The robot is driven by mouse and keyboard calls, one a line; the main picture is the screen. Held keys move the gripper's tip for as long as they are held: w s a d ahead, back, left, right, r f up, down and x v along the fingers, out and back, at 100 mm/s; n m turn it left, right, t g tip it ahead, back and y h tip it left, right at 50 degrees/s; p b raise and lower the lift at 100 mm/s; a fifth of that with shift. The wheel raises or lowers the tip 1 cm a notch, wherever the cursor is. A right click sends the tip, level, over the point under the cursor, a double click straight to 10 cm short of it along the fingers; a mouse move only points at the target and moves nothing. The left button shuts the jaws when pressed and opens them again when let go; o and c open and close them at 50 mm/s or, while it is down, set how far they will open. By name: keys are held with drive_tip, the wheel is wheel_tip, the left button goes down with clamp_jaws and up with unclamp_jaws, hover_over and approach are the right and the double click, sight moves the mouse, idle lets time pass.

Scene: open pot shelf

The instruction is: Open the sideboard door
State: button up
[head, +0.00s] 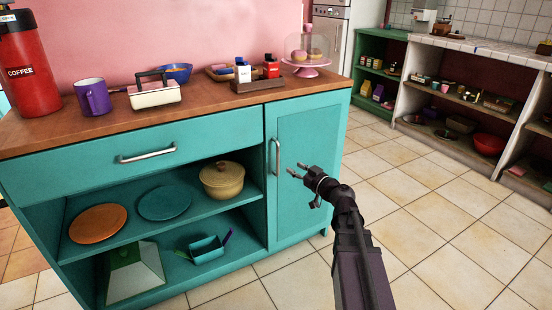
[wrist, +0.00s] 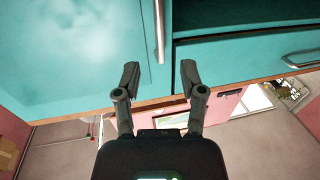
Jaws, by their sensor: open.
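The teal sideboard has a closed door (head: 308,164) at its right end. A vertical metal handle (head: 276,156) is on the door's left edge. The handle also shows in the wrist view (wrist: 159,30), above and between the fingers. My gripper (head: 294,170) is open and empty, just right of the handle and in front of the door. The fingers (wrist: 160,78) are spread in the wrist view, and the handle appears apart from them.
A drawer with a horizontal handle (head: 147,154) is left of the door. Open shelves below hold plates, a pot (head: 222,182) and a lantern-like object (head: 134,272). The wooden top (head: 210,108) carries a coffee dispenser (head: 30,65) and a cake stand (head: 306,72). Tiled floor (head: 420,220) is clear at right.

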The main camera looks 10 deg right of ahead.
sight(278, 157)
drive_tip(key=x, duration=0.9)
drive_tip(key=shift+w+a, duration=0.1)
drive_tip(key=shift+w, duration=0.05)
clamp_jaws()
drive_tip(key=shift+a+f, duration=0.1)
drive_tip(key=shift+a, duration=0.1)
